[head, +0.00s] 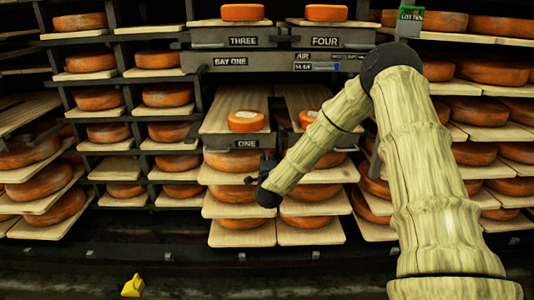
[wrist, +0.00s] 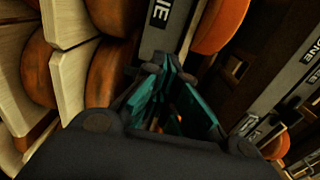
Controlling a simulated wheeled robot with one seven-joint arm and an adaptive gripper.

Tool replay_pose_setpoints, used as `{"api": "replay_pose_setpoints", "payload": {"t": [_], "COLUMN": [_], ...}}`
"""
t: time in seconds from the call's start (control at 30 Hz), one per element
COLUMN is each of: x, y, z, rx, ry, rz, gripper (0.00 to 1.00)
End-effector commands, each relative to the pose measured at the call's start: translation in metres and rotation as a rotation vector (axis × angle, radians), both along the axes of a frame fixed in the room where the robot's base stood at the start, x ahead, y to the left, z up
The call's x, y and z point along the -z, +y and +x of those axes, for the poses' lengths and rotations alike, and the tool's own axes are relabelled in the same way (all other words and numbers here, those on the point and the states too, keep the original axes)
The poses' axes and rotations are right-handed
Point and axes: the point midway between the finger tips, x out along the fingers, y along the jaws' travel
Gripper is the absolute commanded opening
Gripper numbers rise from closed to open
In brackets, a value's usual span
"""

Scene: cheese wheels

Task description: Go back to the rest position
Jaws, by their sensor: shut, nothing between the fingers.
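My arm reaches in from the right in the head view and bends down to the left. My gripper (head: 254,181) is in front of the shelf just below the label "ONE". In the wrist view my gripper (wrist: 178,75) shows its teal-lined fingers with their tips together and nothing held. A small orange cheese wheel (head: 246,121) with a pale label sits on the wooden board (head: 236,101) above "ONE". Another small wheel (head: 308,118) sits on the board to its right, partly behind my arm.
Racks of cheese wheels on boards stand left (head: 101,98) and right (head: 482,110). Two small wheels (head: 242,12) (head: 326,12) sit above the labels "THREE" and "FOUR". A green-framed lot sign (head: 411,15) stands at upper right. A yellow object (head: 133,286) lies on the dark floor.

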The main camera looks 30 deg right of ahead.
Motion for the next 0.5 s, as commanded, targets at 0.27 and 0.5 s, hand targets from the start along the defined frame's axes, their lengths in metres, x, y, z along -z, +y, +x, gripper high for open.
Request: {"api": "replay_pose_setpoints", "payload": {"t": [0.27,0.5], "x": [0.0,0.031], "y": [0.005,0.028], "z": [-0.009,-0.017], "rx": [0.0,-0.051], "ry": [0.0,0.093], "rz": [0.0,-0.044], "gripper": [0.0,0.0]}}
